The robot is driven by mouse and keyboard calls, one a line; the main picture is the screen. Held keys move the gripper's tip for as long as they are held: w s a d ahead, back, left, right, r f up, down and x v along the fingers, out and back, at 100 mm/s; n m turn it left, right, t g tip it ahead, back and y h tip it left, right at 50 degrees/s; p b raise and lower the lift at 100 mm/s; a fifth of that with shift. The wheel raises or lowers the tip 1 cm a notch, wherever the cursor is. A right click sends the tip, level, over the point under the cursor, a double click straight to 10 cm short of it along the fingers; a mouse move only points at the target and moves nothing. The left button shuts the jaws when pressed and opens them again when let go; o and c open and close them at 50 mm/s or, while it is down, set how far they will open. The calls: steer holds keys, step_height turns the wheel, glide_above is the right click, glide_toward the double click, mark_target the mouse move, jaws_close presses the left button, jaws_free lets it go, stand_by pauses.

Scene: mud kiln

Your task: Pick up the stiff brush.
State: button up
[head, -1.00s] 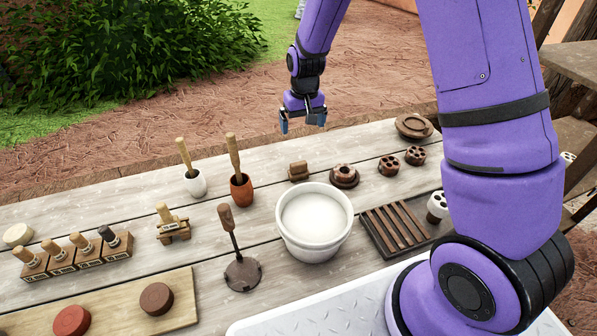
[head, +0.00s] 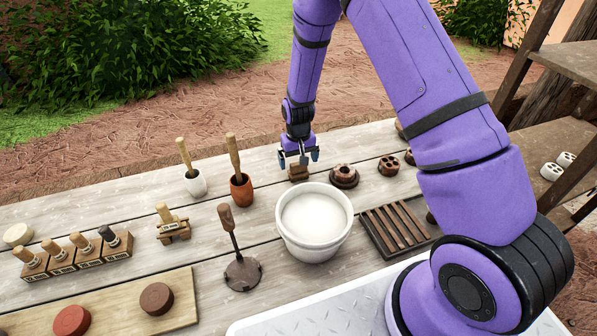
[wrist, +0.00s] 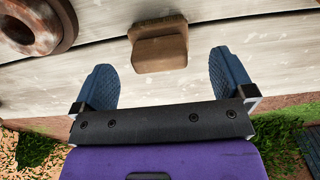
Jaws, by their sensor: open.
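The stiff brush appears to be the small brown block with a stepped top (head: 298,173), lying on the plank table behind the white tub. It also shows in the wrist view (wrist: 158,46), near the top centre, between the lines of the two fingers. My gripper (head: 298,157) is open and empty just above and behind the block, pointing down. In the wrist view its blue fingers (wrist: 162,75) stand wide apart, one on either side, with a gap to the block. The block's bristles cannot be made out.
A white tub (head: 314,222) stands in front of the block. A dark ring-shaped piece (head: 344,176) is close on its right. A red-brown pot with a wooden handle (head: 241,190) stands to the left. Bare planks (head: 265,168) lie between pot and block.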

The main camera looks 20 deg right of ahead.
mark_target(298, 169)
step_height(298, 169, down, 4)
steer(key=shift+f, duration=0.2)
steer(key=c, duration=1.1)
steer(key=shift+r, duration=5.05)
steer(key=shift+o, duration=0.9)
